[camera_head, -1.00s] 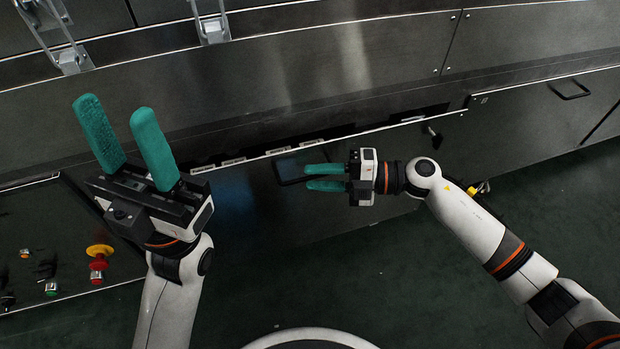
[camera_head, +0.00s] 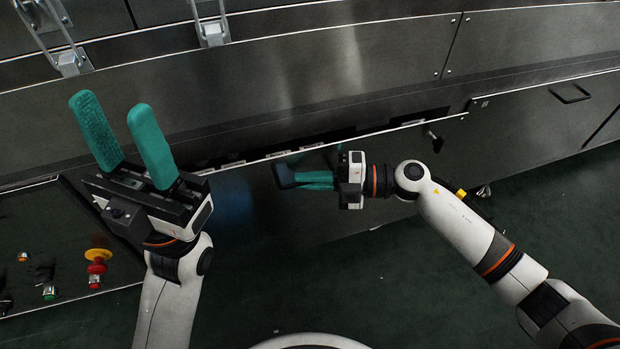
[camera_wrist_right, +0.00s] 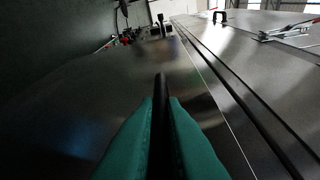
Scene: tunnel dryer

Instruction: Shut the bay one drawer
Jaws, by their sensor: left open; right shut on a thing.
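The bay one drawer (camera_head: 250,215) is a dark metal front below the machine's panel. Its top edge stands out from the body, with a dark gap behind it. My right gripper (camera_head: 305,181) is shut on the drawer's black handle (camera_head: 285,177), with the green fingers on either side of the bar. In the right wrist view the handle bar (camera_wrist_right: 161,120) runs between the two green fingers. My left gripper (camera_head: 122,140) is open and empty, raised in front of the machine at the left, apart from the drawer.
A control panel with a red button (camera_head: 97,255) and small knobs is at the lower left. Another front with a black handle (camera_head: 570,94) is at the right. A black latch (camera_head: 433,138) is near the drawer's right end. Green floor (camera_head: 430,290) is open below.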

